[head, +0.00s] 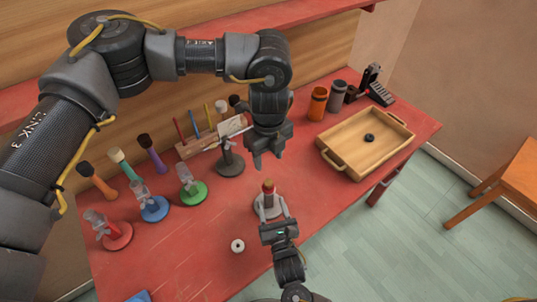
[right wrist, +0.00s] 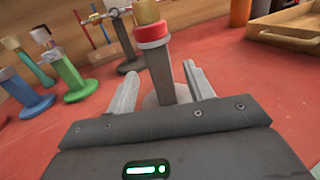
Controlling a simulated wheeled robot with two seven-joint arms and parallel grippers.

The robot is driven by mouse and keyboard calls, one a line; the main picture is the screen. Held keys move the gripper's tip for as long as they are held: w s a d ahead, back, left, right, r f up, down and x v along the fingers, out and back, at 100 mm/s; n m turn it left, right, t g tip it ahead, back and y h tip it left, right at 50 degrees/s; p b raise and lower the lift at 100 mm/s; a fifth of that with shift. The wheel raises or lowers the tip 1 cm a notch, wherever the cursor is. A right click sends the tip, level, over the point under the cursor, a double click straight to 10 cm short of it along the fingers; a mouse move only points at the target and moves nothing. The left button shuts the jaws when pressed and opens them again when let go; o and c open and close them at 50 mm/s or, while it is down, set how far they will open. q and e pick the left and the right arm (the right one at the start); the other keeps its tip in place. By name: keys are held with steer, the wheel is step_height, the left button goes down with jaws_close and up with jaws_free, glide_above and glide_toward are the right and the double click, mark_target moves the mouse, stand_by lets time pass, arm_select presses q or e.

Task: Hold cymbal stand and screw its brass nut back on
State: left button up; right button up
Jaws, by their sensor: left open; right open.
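The cymbal stand (head: 268,200) is a short grey post on a round base, near the table's front edge. A red collar (right wrist: 152,32) is near its top, with a brass-coloured nut (right wrist: 147,11) above it; how far it is threaded I cannot tell. My right gripper (head: 272,217) is open, with its fingers on either side of the post; in the right wrist view gaps show between post and fingers. My left gripper (head: 267,163) is open and empty, pointing down above and behind the stand top.
A wooden tray (head: 333,160) with a dark ring (head: 369,138) stands to the right. A dark stand (head: 229,162) is behind left. Red, blue (head: 154,210) and green (head: 194,193) stands are on the left. A pale ring (head: 237,246) lies in front. Cups (head: 317,104) stand at the back.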

steer(key=v, duration=0.6)
steer(key=shift+d, duration=0.1)
stand_by(0.4)
